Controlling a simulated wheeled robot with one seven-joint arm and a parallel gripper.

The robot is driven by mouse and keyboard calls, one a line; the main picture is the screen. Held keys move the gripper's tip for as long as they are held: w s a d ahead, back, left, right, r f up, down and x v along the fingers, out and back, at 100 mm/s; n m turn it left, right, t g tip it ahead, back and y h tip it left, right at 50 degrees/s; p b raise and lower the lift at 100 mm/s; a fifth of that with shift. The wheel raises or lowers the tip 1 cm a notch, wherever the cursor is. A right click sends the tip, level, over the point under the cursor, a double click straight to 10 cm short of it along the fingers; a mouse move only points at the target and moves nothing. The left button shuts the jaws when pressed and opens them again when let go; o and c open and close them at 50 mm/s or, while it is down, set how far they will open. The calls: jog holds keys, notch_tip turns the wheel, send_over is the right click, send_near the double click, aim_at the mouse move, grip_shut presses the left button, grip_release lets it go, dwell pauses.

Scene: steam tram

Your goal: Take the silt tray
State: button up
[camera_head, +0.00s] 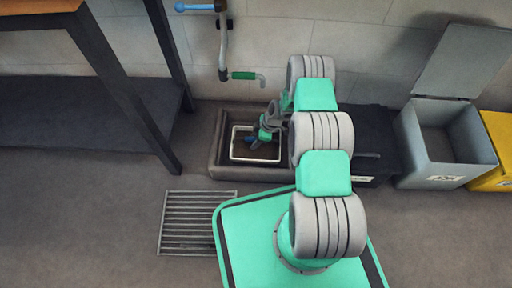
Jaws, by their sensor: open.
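The silt tray (233,147) looks like a shallow white-rimmed tray with dark brown content, lying in a grey trough (215,150) against the wall. My gripper (255,143) is open and reaches down over the tray, near its middle. A small dark blue part shows at the fingertips; I cannot tell whether it belongs to the gripper or the tray. My wrist and arm hide the tray's right side, and I cannot tell whether the fingers touch it.
A pipe with a green-handled tap (243,76) hangs above the trough. A grey bin (435,140) with its lid raised and a yellow box (497,150) stand at the right. A dark-legged table (110,70) stands left. A floor grate (190,225) lies in front.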

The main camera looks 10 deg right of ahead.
jog(key=shift+x, duration=1.2)
jog(key=shift+r, duration=0.1)
jog(key=shift+c, duration=0.2)
jog(key=shift+d, duration=0.1)
grip_shut()
